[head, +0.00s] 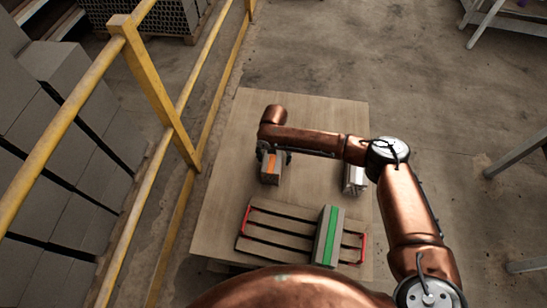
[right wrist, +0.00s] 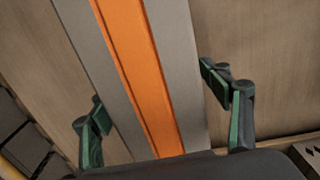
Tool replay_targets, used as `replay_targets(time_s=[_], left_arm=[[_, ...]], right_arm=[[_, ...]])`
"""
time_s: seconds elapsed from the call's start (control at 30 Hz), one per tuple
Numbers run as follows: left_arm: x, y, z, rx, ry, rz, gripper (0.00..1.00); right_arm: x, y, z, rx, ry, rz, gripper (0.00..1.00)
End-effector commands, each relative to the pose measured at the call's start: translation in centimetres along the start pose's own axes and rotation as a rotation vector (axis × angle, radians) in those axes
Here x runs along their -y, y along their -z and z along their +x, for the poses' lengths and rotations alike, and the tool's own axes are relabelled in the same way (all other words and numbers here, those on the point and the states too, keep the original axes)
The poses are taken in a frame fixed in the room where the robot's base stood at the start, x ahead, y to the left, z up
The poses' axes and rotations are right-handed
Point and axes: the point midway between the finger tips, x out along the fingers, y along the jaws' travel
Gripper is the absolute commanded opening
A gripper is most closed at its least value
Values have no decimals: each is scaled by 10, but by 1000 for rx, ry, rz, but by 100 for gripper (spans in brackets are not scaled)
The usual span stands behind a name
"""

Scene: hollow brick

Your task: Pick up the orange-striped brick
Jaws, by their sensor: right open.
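The orange-striped brick (head: 271,172) is grey with an orange band and lies on the wooden table (head: 312,110), left of its middle. My right gripper (head: 274,154) is over the far end of this brick, and the wrist hides that end. In the right wrist view the brick (right wrist: 138,60) runs between the two dark green fingers of my right gripper (right wrist: 155,92). The fingers are open, one on each side, with gaps showing between them and the brick. My left gripper is not in view.
A slatted wooden tray (head: 268,240) with red handles holds a green-striped brick (head: 328,237) near the table's front. A pale brick (head: 354,180) lies at the right, partly under my arm. Yellow railing (head: 160,98) stands left of the table. The table's far part is clear.

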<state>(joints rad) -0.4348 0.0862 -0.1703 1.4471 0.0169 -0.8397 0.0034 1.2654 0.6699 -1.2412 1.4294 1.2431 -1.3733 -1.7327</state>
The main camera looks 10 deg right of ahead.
Motion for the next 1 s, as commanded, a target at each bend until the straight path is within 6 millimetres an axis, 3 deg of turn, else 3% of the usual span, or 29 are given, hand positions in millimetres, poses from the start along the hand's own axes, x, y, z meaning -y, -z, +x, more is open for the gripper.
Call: replay_targets(time_s=[0.13, 1.0], left_arm=[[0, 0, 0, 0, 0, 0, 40], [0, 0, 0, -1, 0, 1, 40]], right_arm=[[0, 0, -1, 1, 0, 0, 70], [1, 0, 0, 0, 2, 0, 10]])
